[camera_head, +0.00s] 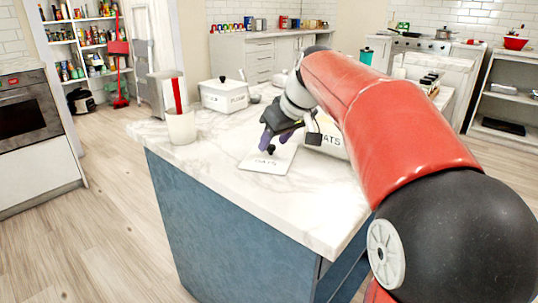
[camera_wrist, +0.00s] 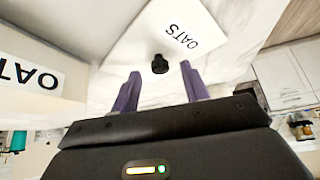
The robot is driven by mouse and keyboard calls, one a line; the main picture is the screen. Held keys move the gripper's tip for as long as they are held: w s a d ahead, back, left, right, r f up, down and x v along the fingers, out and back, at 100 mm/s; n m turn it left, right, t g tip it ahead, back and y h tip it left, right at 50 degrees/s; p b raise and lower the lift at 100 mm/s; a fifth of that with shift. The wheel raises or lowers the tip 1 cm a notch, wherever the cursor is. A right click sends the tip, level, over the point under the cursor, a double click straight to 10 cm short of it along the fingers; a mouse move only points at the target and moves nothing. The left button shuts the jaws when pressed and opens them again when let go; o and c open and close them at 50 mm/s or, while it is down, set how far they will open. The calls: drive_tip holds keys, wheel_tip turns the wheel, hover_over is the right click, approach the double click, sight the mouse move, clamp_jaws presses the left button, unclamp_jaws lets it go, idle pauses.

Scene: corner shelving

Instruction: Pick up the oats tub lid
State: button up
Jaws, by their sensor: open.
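The oats tub lid (camera_head: 283,162) is a flat white square marked OATS with a small black knob. It lies on the marble worktop, and it also shows in the wrist view (camera_wrist: 205,22). My gripper (camera_head: 275,143) is open over the lid, its purple fingers pointing down at it. In the wrist view the knob (camera_wrist: 160,64) sits between the two spread fingertips, with gaps on both sides. I cannot tell how far above the lid the fingertips are. The oats tub (camera_head: 325,145) stands right of the gripper, partly hidden by my arm; its label shows in the wrist view (camera_wrist: 28,82).
A white lidded pot (camera_head: 224,97) stands behind the lid on the worktop. A white jar (camera_head: 181,127) holding a red-handled utensil is at the left corner. The marble worktop (camera_head: 215,165) is bare in front and left of the lid.

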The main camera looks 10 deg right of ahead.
drive_tip(key=shift+x, duration=0.85)
drive_tip(key=shift+c, duration=0.5)
clamp_jaws()
